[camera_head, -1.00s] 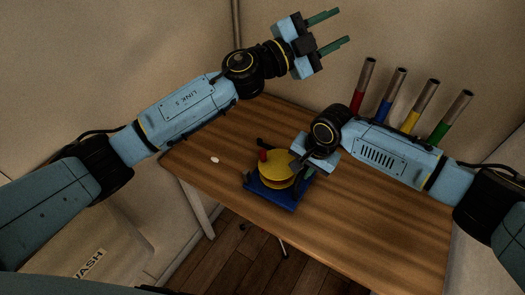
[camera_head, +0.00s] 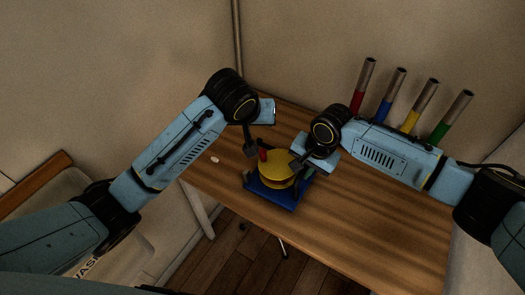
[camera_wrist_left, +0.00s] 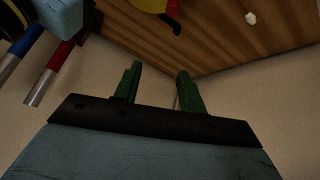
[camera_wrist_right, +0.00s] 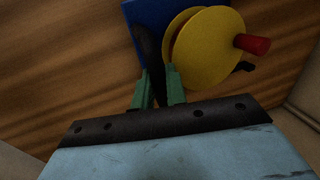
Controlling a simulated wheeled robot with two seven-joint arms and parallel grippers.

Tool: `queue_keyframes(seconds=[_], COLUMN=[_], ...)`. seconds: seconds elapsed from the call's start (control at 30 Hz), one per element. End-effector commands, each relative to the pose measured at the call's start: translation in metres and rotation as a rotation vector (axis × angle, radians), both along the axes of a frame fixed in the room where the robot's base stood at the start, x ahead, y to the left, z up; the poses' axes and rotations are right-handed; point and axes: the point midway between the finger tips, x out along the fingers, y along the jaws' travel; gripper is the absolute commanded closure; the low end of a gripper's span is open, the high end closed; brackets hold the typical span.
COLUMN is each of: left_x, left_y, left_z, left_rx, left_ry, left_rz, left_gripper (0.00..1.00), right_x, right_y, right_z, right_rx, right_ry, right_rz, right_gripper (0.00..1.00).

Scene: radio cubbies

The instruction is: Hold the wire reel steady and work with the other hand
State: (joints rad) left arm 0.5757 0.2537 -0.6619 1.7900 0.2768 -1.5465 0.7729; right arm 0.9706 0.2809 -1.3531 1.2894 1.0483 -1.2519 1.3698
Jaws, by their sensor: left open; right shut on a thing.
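The wire reel (camera_head: 280,166) is a yellow spool with a red knob (camera_head: 263,155) on a blue base (camera_head: 272,194) on the table. The right wrist view also shows the yellow spool (camera_wrist_right: 208,50). My right gripper (camera_wrist_right: 158,85) is shut on a black upright part of the reel's stand beside the spool. My left gripper (camera_wrist_left: 160,82) is open and empty, its fingers apart. In the head view the left wrist is just behind and above the reel, and its fingers are mostly hidden. The reel's edge and red knob show at the top of the left wrist view.
Red, blue, yellow and green tubes (camera_head: 410,104) with metallic tops stand at the table's back right. A small white object (camera_head: 215,160) lies left of the reel. The wooden table (camera_head: 350,220) is clear at the front right. Walls stand close behind.

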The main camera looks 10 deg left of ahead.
Motion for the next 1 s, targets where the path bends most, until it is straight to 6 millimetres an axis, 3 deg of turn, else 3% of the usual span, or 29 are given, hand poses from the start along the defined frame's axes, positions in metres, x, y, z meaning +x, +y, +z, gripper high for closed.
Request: queue_keyframes(seconds=[0.1, 0.3, 0.8, 1.0], left_x=[-0.024, -0.036, -0.002, 0.006], left_y=[0.001, 0.001, -0.01, -0.012], left_z=[-0.012, -0.022, -0.102, -0.121], left_rx=[-0.002, 0.0, 0.002, 0.0], left_ry=[0.121, 0.196, 0.196, 0.193], left_rz=[-0.007, -0.015, -0.014, -0.014], left_gripper=[0.59, 0.59, 0.59, 0.59], right_x=[0.0, 0.0, 0.0, 0.0], right_y=[0.001, 0.001, 0.001, 0.001], right_z=[0.001, 0.001, 0.001, 0.001], right_rx=[0.002, 0.002, 0.002, 0.002], right_ry=[-0.001, -0.001, -0.001, -0.001], right_rz=[0.001, 0.001, 0.001, 0.001], right_gripper=[1.0, 1.0, 1.0, 1.0])
